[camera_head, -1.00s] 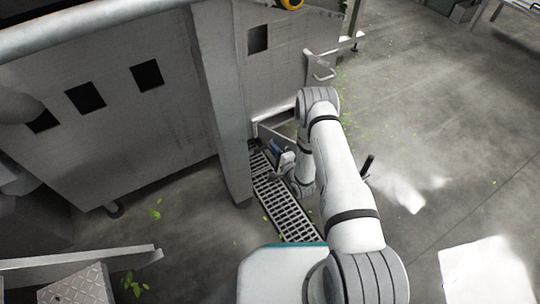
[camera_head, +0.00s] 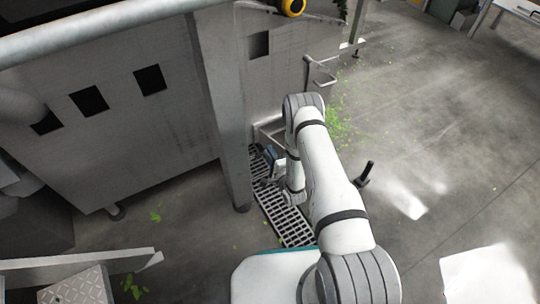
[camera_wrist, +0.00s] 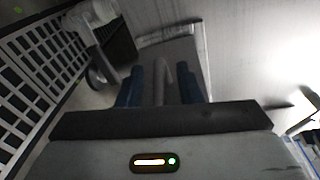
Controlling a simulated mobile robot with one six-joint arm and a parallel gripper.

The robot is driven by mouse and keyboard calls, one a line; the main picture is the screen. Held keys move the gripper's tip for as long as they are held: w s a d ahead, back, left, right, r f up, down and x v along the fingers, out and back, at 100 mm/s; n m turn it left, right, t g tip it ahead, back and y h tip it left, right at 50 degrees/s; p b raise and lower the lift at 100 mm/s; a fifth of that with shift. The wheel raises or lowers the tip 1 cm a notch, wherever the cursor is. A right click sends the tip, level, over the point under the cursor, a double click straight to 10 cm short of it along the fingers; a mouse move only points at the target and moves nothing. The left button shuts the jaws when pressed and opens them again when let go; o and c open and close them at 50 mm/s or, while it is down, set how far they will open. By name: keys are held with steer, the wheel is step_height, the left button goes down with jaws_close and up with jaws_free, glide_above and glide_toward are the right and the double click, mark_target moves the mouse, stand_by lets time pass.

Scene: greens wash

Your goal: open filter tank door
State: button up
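The grey metal tank housing (camera_head: 282,75) stands left of my arm in the head view. A low, pale-edged panel (camera_head: 267,128), which may be the filter tank door, shows at its foot, partly hidden by my arm. My gripper (camera_head: 272,160) is low beside this panel, above the floor grating. In the wrist view, the two blue fingers of my gripper (camera_wrist: 163,88) stand apart. A grey upright bar (camera_wrist: 161,80), perhaps a door handle, shows between them before a grey panel (camera_wrist: 183,52). Contact with the bar cannot be told.
A floor grating (camera_head: 283,218) runs below my gripper, and also shows in the wrist view (camera_wrist: 35,75). A thick post (camera_head: 226,130) stands close left. A bent rail (camera_head: 320,72) juts from the housing behind my arm. Floor at right is largely clear.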

steer(key=shift+s, duration=0.1)
steer(key=shift+s+d, duration=0.15)
steer(key=shift+s, duration=0.1)
steer(key=p+v, duration=0.2)
steer(key=v, duration=0.5)
steer(key=shift+p, duration=0.4)
steer(key=shift+c, duration=0.5)
